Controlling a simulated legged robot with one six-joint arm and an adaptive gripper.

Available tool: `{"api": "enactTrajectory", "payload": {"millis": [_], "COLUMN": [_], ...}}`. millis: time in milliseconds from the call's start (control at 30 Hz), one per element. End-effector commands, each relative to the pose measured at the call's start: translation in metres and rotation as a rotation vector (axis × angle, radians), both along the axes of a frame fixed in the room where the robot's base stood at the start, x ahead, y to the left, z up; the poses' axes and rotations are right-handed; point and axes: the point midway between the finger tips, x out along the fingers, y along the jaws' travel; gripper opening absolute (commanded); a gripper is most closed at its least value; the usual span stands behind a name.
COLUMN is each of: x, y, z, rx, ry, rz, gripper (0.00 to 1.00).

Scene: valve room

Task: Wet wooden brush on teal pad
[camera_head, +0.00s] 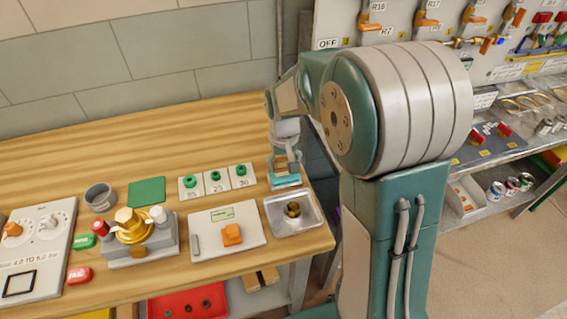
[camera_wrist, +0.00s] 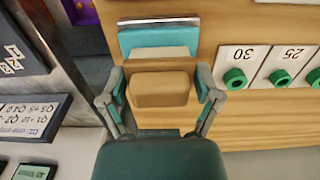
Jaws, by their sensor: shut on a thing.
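The wooden brush (camera_wrist: 160,88) is a tan block held between the two fingers of my gripper (camera_wrist: 161,97) in the wrist view. My gripper is shut on it. The teal pad (camera_wrist: 158,39) lies just beyond the brush, partly hidden by it, with a pale rim along its far side. In the head view my gripper (camera_head: 287,160) points down over the teal pad (camera_head: 285,180) near the table's right end. The brush is hard to make out there. I cannot tell whether the brush touches the pad.
A metal tray (camera_head: 310,219) with brass parts sits in front of the pad. White cards (camera_head: 216,180) with green rings lie left of it. A green square (camera_head: 147,191), a grey cup (camera_head: 100,195) and a brass fixture (camera_head: 131,226) stand farther left. The back of the wooden table is clear.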

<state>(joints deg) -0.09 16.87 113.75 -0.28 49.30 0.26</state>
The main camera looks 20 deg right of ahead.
Motion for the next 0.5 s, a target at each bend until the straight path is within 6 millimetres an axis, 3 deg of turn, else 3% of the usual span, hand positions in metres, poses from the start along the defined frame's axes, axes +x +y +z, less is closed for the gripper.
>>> {"api": "enactTrajectory", "payload": {"millis": [500], "x": [0.0001], "y": [0.0], "z": [-0.0053], "rx": [0.0], "ry": [0.0], "rz": [0.0], "gripper": [0.43]}}
